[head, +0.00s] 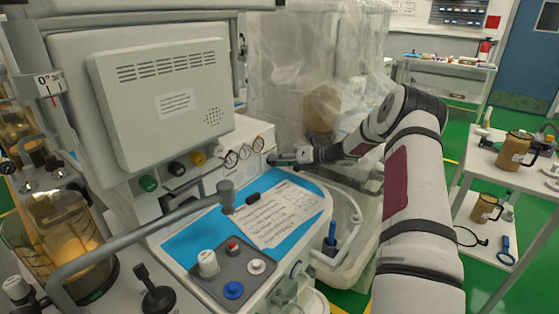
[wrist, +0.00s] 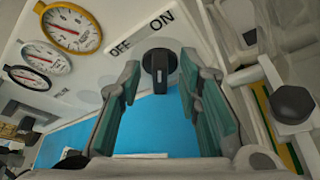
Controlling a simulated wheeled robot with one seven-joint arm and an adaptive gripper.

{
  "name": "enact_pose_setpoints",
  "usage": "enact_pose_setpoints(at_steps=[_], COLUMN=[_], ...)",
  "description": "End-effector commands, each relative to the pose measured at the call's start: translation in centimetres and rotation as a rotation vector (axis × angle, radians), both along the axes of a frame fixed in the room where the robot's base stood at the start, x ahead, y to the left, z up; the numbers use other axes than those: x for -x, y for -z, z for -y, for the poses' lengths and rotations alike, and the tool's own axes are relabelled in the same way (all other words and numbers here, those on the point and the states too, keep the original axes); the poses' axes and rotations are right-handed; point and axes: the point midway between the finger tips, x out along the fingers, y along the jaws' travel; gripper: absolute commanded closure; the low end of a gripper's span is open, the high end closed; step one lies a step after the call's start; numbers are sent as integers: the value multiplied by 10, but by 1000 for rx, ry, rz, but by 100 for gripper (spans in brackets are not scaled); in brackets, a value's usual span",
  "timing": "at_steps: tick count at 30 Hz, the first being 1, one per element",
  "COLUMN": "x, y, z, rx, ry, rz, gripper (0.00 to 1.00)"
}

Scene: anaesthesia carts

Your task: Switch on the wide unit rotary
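The rotary knob (wrist: 156,62) is black, on the pale front panel in the wrist view. A label plate (wrist: 140,34) above it reads OFF on the left and ON on the right. The knob's raised grip stands roughly upright in the picture; I cannot tell which setting it is at. My gripper (wrist: 161,78) is open, its two green-padded fingers on either side of the knob with gaps visible. I cannot tell how far their tips are from the panel. In the head view my gripper (head: 288,159) is beside the unit's panel (head: 215,180), and the knob cannot be made out.
Gauges (wrist: 71,28) sit left of the knob. Below is a blue worktop (head: 190,243) with a paper sheet (head: 272,215) and a small control block (head: 235,270). A grey bar (head: 135,235) crosses in front. Plastic-draped equipment (head: 305,70) stands behind my arm; a side table (head: 510,175) stands right.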

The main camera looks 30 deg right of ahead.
Motion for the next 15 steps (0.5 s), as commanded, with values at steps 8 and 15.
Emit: enact_pose_setpoints(at_steps=[8,15], x=[21,60], y=[-9,-24], z=[15,41], rx=[2,2], ry=[3,3], rz=[0,0], gripper=[68,68])
